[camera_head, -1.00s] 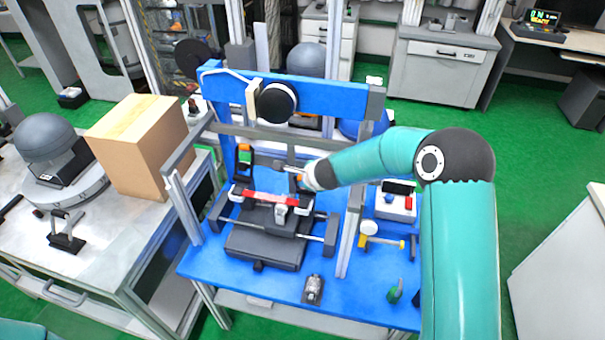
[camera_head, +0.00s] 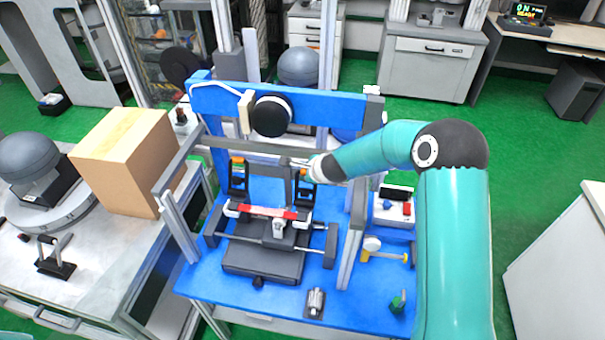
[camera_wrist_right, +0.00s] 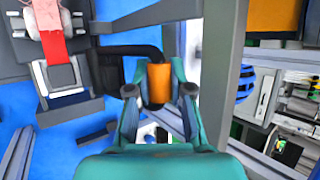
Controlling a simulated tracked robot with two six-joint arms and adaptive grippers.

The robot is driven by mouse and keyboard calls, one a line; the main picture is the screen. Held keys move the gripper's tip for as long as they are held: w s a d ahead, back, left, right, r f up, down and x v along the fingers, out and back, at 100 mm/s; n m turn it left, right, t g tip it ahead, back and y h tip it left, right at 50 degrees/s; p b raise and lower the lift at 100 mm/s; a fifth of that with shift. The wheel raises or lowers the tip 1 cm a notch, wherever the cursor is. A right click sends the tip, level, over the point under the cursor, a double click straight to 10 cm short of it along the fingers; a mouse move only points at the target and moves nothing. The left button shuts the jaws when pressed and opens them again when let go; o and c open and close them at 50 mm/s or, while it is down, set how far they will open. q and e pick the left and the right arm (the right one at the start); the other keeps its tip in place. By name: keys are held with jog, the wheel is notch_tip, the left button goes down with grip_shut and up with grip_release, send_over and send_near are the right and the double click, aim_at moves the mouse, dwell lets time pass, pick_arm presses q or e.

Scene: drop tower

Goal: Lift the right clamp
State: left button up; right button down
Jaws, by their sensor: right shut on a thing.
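The right clamp (camera_head: 304,194) is a black toggle clamp with an orange grip, behind the right end of the red-topped specimen (camera_head: 262,211). Its black arm stands upright in the head view, much like the left clamp (camera_head: 237,183), whose orange tip points up. My right gripper (camera_head: 307,171) is at the top of the right clamp. In the right wrist view, my right gripper (camera_wrist_right: 159,92) is shut on the clamp's orange grip (camera_wrist_right: 158,84), with a finger on either side. My left gripper is out of view.
The blue drop tower frame (camera_head: 330,102) rises behind the clamps, with a round black weight (camera_head: 271,115) above. Grey posts stand on both sides. A control box (camera_head: 393,207) and small tools sit at right on the blue table (camera_head: 205,280).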

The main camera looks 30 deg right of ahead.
jog(key=shift+w+d, duration=0.3)
jog(key=shift+d, duration=0.1)
jog(key=c, duration=1)
grip_release()
jog(key=shift+s, duration=0.1)
jog(key=shift+c, duration=0.2)
jog(key=shift+a, duration=0.1)
jog(key=shift+r, duration=0.15)
jog(key=shift+s+r, duration=0.15)
jog(key=shift+r, duration=0.05)
jog(key=v, duration=0.7)
jog(key=shift+s+f, duration=0.15)
jog(key=shift+s, duration=0.05)
